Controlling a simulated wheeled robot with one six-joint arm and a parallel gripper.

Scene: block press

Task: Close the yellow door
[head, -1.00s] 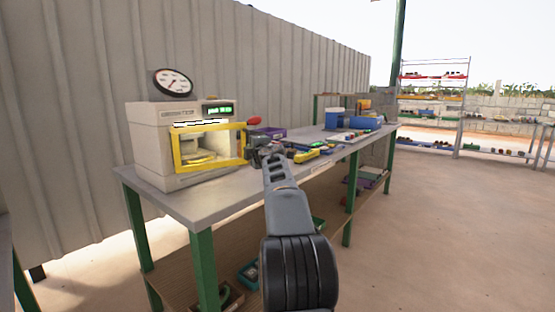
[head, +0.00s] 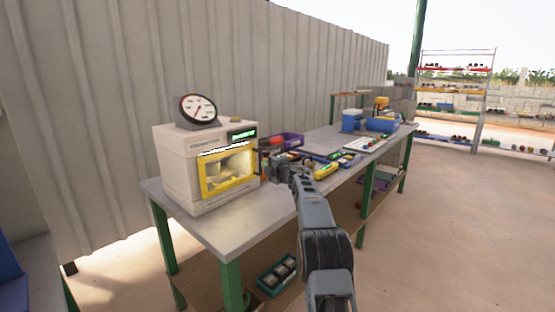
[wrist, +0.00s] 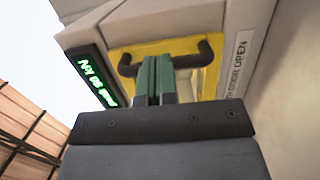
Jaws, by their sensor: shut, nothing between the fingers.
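The yellow door (head: 228,173) is a yellow frame with a window on the front of the white press (head: 190,150). It lies close to flat against the front; I cannot tell whether it is fully shut. In the wrist view the yellow door (wrist: 195,82) fills the middle, with a dark handle (wrist: 207,50) across it. My gripper (head: 272,165) is at the door's right side. In the wrist view my gripper (wrist: 154,68) has its green fingers together, empty, in front of the handle and hiding its middle. Contact is not clear.
A round gauge (head: 197,109) sits on the press. A green display (wrist: 95,80) is beside the door, and a door label (wrist: 237,65) is on the other side. The workbench (head: 225,228) carries a purple bin (head: 291,140) and a yellow tool (head: 325,171) to the right.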

